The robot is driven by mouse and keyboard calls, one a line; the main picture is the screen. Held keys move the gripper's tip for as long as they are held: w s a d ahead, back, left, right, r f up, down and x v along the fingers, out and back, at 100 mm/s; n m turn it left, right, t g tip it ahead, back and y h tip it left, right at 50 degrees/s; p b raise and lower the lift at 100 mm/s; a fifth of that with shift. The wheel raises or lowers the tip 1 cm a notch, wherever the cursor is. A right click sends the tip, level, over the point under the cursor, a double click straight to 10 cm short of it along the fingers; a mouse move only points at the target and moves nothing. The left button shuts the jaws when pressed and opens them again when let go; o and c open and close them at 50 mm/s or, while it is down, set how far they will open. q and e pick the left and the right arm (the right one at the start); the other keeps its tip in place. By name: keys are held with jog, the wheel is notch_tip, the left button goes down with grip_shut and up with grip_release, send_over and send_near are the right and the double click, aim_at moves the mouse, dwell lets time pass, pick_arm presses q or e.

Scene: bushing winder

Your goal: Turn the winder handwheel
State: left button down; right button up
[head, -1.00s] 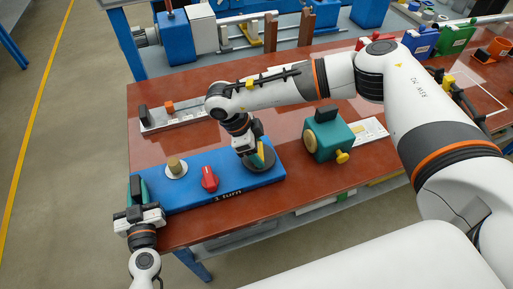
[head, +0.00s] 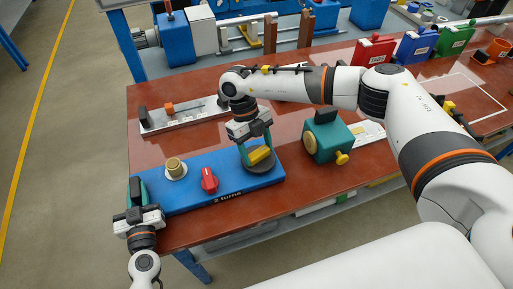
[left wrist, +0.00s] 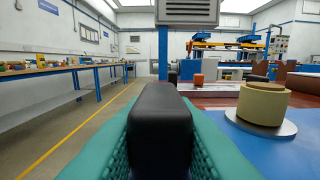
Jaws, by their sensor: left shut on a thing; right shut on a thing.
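The winder is a long blue base (head: 225,192) on the brown table, with "2 turns" on its front edge. Its dark handwheel (head: 272,168) lies flat at the right end and carries a yellow grip (head: 261,155). My right gripper (head: 257,152) comes down from above, shut on this grip. A tan bushing (head: 175,164) sits on a pale disc near the left end and also shows in the left wrist view (left wrist: 262,104). A red knob (head: 209,180) stands between. My left gripper (head: 138,188) is shut on a black handle (left wrist: 160,130) at the winder's left end.
A teal machine (head: 333,138) with a yellow knob stands right of the winder. A grey plate (head: 190,117) with an orange block lies behind. My right arm spans the table.

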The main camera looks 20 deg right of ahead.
jog(key=m+y, duration=0.1)
jog(key=m, duration=0.2)
jog(key=shift+d+m, duration=0.15)
jog(key=shift+m, duration=0.25)
jog(key=m+y, duration=0.2)
jog(key=m, duration=0.2)
jog(key=shift+d, duration=0.15)
jog(key=m+t+y, duration=0.1)
jog(key=m, duration=0.3)
jog(key=shift+s+d+m+t+y, duration=0.1)
jog(key=shift+m+t+y, duration=0.5)
jog(key=shift+m, duration=1.2)
jog(key=o, duration=1)
